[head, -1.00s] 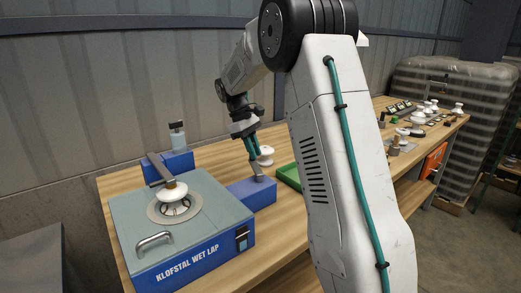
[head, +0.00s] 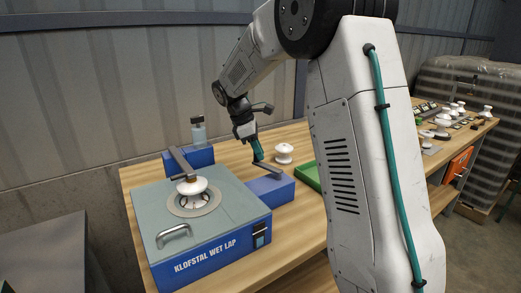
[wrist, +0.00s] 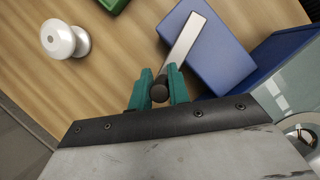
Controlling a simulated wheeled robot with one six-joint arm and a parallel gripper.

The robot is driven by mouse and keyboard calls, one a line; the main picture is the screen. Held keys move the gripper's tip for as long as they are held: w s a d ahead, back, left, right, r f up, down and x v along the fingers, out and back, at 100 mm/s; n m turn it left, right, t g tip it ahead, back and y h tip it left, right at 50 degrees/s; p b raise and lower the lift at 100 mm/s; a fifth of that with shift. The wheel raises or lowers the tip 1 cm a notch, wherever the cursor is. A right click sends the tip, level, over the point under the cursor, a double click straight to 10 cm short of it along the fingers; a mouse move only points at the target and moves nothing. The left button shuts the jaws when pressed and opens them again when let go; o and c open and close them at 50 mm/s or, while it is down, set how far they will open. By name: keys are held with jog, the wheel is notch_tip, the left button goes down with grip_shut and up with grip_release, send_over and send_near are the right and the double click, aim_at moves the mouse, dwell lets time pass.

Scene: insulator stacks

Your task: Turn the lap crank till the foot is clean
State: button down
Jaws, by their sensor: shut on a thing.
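The blue wet lap (head: 215,245) has a grey top with a round plate (head: 178,207). A white insulator (head: 193,187) stands on the plate under a metal hold-down arm (head: 181,161); I cannot tell how clean its foot is. The crank's flat metal arm (wrist: 184,38) lies over the blue side box (wrist: 213,60), also right of the lap in the head view (head: 271,190). My gripper (wrist: 159,88) has its teal fingers shut around the crank's dark round knob (wrist: 159,92). In the head view my gripper (head: 258,159) sits at the crank arm's far-left end.
A loose white insulator (head: 284,153) stands on the wooden bench right of my gripper. A green tray (head: 308,176) lies beyond the side box. More parts crowd the bench's far end.

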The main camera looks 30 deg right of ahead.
jog(key=shift+s+a, duration=0.1)
jog(key=shift+a, duration=0.05)
dwell(0.3)
jog(key=c, duration=1.3)
grip_release()
jog(key=v, duration=0.7)
jog(key=shift+r, duration=0.4)
